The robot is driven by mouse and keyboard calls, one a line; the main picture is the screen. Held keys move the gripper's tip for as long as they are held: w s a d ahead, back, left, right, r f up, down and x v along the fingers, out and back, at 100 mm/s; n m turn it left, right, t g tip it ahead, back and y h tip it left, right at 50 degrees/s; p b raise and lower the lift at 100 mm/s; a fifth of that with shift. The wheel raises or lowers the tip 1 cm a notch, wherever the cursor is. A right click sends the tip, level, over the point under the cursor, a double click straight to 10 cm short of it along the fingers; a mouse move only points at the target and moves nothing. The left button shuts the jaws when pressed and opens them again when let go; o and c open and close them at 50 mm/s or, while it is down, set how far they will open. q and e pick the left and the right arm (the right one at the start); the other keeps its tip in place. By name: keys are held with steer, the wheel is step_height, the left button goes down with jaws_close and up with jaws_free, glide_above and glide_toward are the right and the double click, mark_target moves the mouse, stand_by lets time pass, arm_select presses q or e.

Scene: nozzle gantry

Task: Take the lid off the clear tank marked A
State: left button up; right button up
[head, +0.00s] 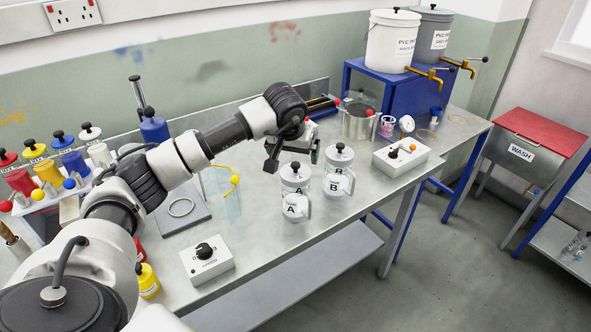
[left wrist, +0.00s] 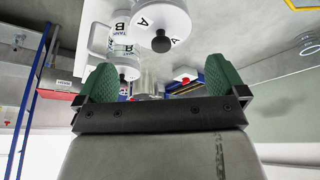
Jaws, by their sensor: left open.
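The clear tank marked A (head: 295,210) stands on the grey bench with its white lid (head: 294,176) on top. The lid has a dark knob and also shows near the top edge of the left wrist view (left wrist: 150,12), with its black knob (left wrist: 162,43) upside down in that picture. My left gripper (head: 292,158) is open and empty, just above and behind the lid in the head view. Its green fingers (left wrist: 160,72) stand apart, with no contact on the lid visible. My right gripper is not in view.
A similar tank marked B (head: 338,186) stands close on the right of tank A. A steel pot (head: 358,122) and a white control box (head: 401,158) are beyond. A glass vessel (head: 222,195) and a dial box (head: 207,260) are on the left.

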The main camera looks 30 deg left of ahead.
mark_target(295, 164)
arm_select(q)
steer(key=shift+w+a+f, duration=0.1)
steer(key=shift+w+f, duration=0.15)
steer(key=shift+f, duration=0.4)
steer(key=shift+w+f+p, duration=0.15)
steer(key=shift+f+p, duration=0.2)
steer(key=shift+p, duration=0.05)
steer(key=p+x, duration=0.1)
steer(key=x, duration=0.2)
steer(key=shift+w+a+f, duration=0.1)
steer(key=shift+a+f, duration=0.05)
steer(key=shift+f, duration=0.1)
steer(key=shift+w+f+p, duration=0.15)
steer(key=shift+f+p, duration=0.15)
steer(key=shift+f, duration=0.1)
steer(key=shift+c, duration=0.2)
steer(key=c, duration=0.7)
